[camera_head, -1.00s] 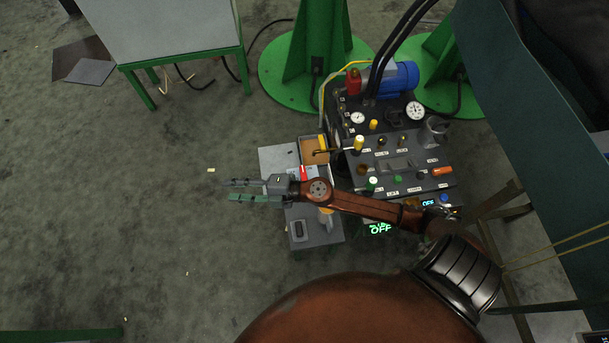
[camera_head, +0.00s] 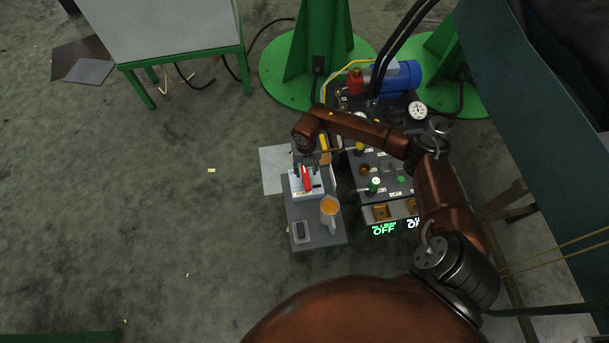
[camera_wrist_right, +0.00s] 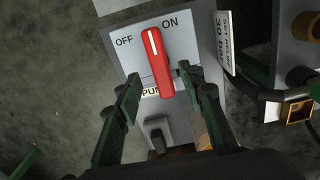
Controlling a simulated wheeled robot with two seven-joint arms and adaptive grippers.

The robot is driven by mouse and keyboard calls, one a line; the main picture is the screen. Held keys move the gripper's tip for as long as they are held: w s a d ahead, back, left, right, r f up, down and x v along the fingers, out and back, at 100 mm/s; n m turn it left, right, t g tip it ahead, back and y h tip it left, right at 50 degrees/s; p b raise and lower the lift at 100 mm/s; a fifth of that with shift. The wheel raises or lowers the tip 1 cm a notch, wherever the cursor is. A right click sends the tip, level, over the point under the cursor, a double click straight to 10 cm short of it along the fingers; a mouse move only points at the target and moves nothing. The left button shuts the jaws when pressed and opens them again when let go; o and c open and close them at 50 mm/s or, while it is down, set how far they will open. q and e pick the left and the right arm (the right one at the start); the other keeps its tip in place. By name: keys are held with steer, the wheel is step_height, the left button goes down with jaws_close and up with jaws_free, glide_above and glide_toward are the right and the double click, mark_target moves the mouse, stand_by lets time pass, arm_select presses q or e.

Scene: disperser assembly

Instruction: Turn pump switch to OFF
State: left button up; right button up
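The pump switch is a red handle (camera_head: 307,180) on a light plate on the grey box. In the right wrist view the red handle (camera_wrist_right: 156,58) has a white line at its far end, lying between the printed words OFF on the left and ON on the right. A partly covered label below starts with "PUM". My right gripper (camera_wrist_right: 159,76) is open, with one finger on each side of the handle's near end; gaps seem to show on both sides. In the head view my right gripper (camera_head: 305,171) is above the switch. My left gripper is not in view.
A control panel (camera_head: 352,185) with knobs and gauges stands right of the box. An orange-topped cup-like part (camera_head: 329,207) and a dark rocker (camera_head: 303,231) are on the box.

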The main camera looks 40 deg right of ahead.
mark_target(306, 177)
step_height(306, 177, down, 3)
steer(key=shift+r+b, duration=0.2)
steer(key=shift+b, duration=0.2)
steer(key=shift+f+b, duration=0.4)
steer(key=shift+f, duration=0.45)
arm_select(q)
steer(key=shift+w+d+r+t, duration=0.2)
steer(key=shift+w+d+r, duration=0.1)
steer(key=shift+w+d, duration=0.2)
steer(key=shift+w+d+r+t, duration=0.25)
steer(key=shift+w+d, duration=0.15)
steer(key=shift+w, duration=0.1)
arm_select(e)
steer(key=shift+f, duration=0.3)
steer(key=shift+c, duration=0.3)
jaws_close()
